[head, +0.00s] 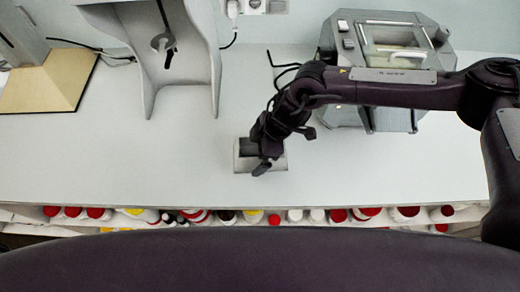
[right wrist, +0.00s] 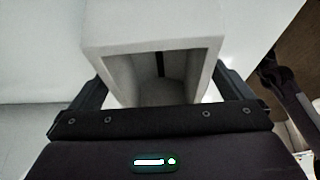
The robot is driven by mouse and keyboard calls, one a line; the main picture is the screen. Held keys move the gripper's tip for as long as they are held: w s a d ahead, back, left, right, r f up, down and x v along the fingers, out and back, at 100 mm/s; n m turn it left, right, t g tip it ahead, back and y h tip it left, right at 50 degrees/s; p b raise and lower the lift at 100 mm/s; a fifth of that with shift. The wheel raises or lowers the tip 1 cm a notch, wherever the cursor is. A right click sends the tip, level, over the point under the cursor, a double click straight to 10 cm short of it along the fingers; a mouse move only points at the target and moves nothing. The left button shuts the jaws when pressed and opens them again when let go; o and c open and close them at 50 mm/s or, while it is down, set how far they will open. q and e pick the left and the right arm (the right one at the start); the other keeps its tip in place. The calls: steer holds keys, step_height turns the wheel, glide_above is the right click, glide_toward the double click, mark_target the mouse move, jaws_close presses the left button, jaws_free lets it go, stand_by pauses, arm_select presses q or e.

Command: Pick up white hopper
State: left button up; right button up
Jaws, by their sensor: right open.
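The white hopper (head: 241,161) is a small open box on the pale worktop, near the middle of the head view. My right gripper (head: 265,150) is over it and hides part of its top and right side. In the right wrist view the hopper (right wrist: 150,30) shows close up, with its dark hollow opening towards the camera. The two fingers stand on either side of it, open, with the hopper between them. Whether either finger touches it I cannot tell. My left gripper is not in view.
A grey machine with a clear window (head: 400,40) stands at the back right, behind my right arm. A white stand (head: 185,95) stands behind the hopper to the left. A wooden-based stand (head: 45,85) is far left. Several bottles (head: 275,219) line a shelf below the front edge.

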steer(key=shift+f, duration=0.25)
stand_by(0.5)
steer(key=c, duration=1.1)
steer(key=shift+r, duration=0.1)
